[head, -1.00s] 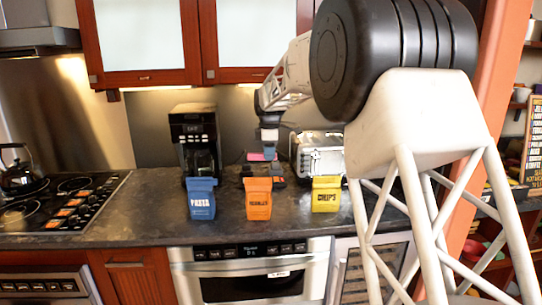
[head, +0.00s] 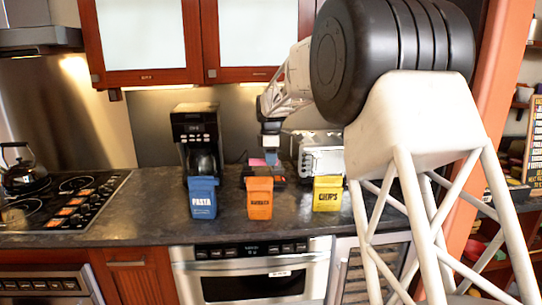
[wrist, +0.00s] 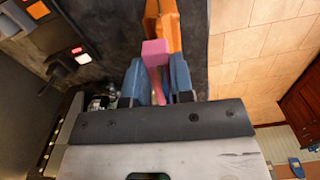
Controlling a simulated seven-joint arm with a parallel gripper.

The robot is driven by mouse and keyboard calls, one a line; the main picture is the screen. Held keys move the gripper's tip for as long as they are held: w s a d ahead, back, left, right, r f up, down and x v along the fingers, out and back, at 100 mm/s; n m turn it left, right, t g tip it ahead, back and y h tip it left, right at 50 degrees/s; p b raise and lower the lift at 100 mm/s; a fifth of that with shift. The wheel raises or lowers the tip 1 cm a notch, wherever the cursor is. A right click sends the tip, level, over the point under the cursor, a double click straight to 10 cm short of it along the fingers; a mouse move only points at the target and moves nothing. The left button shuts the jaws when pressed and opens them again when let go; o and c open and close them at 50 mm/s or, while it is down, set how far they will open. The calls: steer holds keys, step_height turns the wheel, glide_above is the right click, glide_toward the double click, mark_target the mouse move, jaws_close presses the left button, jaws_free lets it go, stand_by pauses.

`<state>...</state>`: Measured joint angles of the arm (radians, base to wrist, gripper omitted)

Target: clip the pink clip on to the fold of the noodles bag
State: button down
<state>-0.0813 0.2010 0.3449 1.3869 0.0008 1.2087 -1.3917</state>
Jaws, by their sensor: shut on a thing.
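The orange noodles bag (head: 260,204) stands upright on the counter between the blue pasta bag and the yellow chips bag, its top folded. In the wrist view the orange bag (wrist: 166,30) lies just past the fingertips. My gripper (head: 270,158) is behind the bag and above the counter. In the wrist view its blue fingers (wrist: 158,80) are shut on the pink clip (wrist: 156,50). The clip's far end overlaps the orange bag in that view; I cannot tell whether they touch. The clip (head: 257,162) shows small behind the bag in the head view.
The blue pasta bag (head: 202,199) and yellow chips bag (head: 327,194) stand at either side. A black coffee maker (head: 196,140) and a silver toaster (head: 320,158) stand behind. A dark item (head: 278,180) lies behind the noodles bag. The stove (head: 60,200) is left.

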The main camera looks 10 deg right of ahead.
steer(key=shift+f, duration=2)
steer(key=shift+f, duration=1.65)
stand_by(2.8)
stand_by(0.3)
steer(key=shift+c, duration=2.2)
jaws_free()
steer(key=shift+r, duration=0.15)
